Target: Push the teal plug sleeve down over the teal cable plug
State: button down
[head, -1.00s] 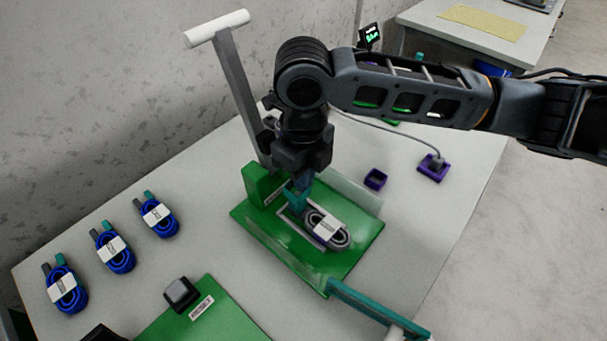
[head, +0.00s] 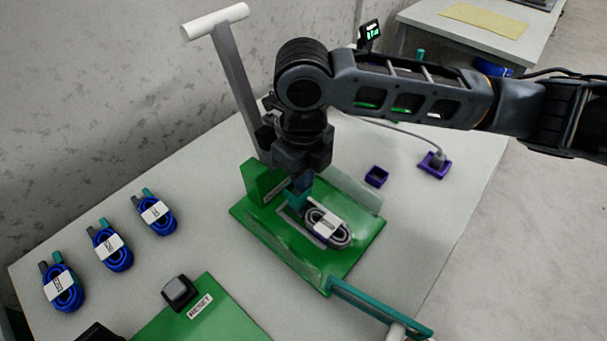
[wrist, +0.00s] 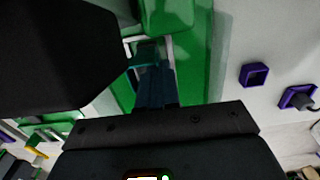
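A grey coiled cable (head: 337,236) with a white label band lies on the green fixture plate (head: 277,247). A teal plug part (head: 294,198) stands at the cable's left end, directly under my gripper (head: 300,186). Whether this teal part is sleeve, plug or both cannot be told. My gripper points down, its narrow fingers together and their tips at the teal part. In the wrist view the dark fingers (wrist: 154,88) form one narrow column, and the teal part (wrist: 146,53) shows just past their tips. The exact contact is hidden.
A green upright block (head: 260,181) and a grey lever with a white handle (head: 216,21) stand beside the fixture. A clear panel (head: 350,188) rises behind it. Several blue cable coils (head: 114,252) lie left. Small purple holders (head: 376,177) sit to the right, with clear table around them.

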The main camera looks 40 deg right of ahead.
jog(key=c, duration=1.3)
grip_release()
jog(key=shift+f, duration=0.1)
jog(key=shift+r+p, duration=2.75)
jog(key=shift+r, duration=1.35)
jog(key=shift+f, duration=0.1)
